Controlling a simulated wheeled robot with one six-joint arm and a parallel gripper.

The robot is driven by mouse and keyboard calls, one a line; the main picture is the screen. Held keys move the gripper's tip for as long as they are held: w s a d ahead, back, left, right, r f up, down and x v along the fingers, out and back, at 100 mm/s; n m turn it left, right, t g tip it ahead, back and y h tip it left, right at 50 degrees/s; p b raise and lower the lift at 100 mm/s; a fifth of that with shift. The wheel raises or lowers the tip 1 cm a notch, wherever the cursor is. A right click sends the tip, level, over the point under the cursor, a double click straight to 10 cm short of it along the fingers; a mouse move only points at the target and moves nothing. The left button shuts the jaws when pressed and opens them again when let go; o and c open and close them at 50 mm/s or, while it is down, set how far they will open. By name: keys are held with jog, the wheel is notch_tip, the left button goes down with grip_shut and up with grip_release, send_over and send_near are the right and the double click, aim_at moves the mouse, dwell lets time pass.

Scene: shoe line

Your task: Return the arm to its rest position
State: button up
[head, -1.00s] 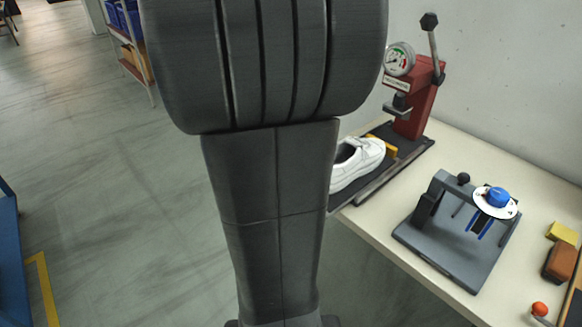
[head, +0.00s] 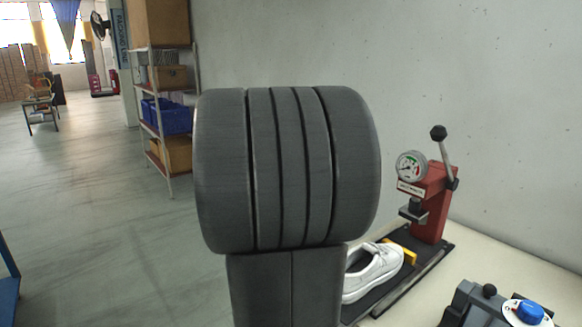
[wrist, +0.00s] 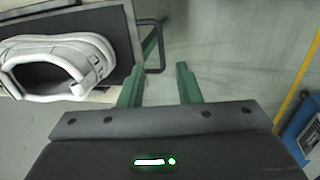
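My gripper (wrist: 160,88) shows in the wrist view with its two green fingers apart and nothing between them. It is over the floor, to the right of the black board that bears a white shoe (wrist: 62,62). In the head view my gripper is not visible; my own grey arm links stand upright in the middle of the picture and hide part of the scene behind them. The white shoe (head: 373,272) lies on the black board (head: 425,262) of the red press, and its left end is close to my arm.
The red press (head: 430,200) with a gauge and lever stands on the pale table (head: 482,262) at right. A shelf (head: 170,130) with blue bins stands behind at left. The floor (head: 100,230) at left is open.

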jog(key=f, duration=0.3)
jog(key=d+f, duration=0.1)
jog(key=f, duration=0.2)
jog(key=w+f, duration=0.1)
jog(key=f, duration=0.2)
jog(key=shift+d+f+b, duration=0.25)
jog(key=shift+f+b, duration=0.05)
jog(key=shift+b, duration=0.05)
jog(key=shift+w+d, duration=0.2)
jog(key=shift+w, duration=0.05)
jog(key=shift+r, duration=0.2)
